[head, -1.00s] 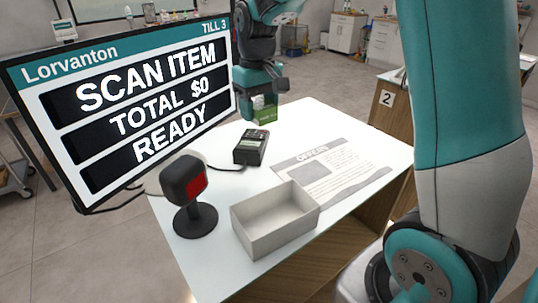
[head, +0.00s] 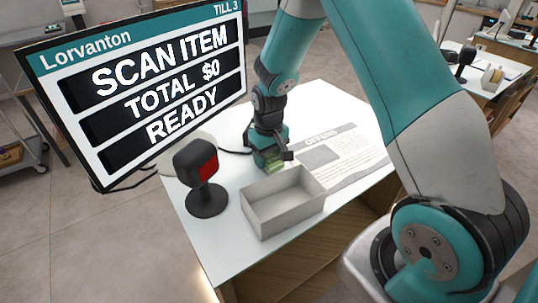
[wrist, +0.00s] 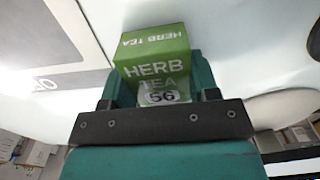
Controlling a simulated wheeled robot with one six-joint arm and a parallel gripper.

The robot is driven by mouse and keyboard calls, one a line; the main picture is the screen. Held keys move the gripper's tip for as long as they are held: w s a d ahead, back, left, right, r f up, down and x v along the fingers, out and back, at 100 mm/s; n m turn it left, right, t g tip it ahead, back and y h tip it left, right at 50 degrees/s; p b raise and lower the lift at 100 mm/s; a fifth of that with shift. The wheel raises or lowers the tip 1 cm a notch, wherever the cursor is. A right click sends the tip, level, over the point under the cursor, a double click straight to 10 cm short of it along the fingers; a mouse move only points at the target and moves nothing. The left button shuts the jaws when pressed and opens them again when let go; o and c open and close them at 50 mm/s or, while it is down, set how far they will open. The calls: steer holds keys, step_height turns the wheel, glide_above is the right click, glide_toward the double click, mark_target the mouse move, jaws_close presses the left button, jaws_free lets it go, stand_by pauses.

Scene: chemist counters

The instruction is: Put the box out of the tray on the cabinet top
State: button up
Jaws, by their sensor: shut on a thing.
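The box is a green herb tea carton (wrist: 152,72) marked "56", standing between the fingers in the wrist view. My gripper (head: 274,158) is shut on it. In the head view a bit of the green box (head: 275,165) shows below the gripper, mostly hidden by it. The gripper is just behind the tray, close above the white cabinet top (head: 215,240). I cannot tell whether the box touches the surface. The tray (head: 262,221) is an open grey-white box near the front of the top, and its visible inside is empty.
A black scanner with a red face (head: 203,168) stands left of the tray. A large till screen (head: 150,90) rises at the left. A printed offers sheet (head: 345,155) lies flat at the right. Another counter (head: 490,80) stands further back right.

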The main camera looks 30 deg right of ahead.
steer(key=shift+f, duration=0.15)
steer(key=shift+f, duration=0.1)
steer(key=o, duration=0.9)
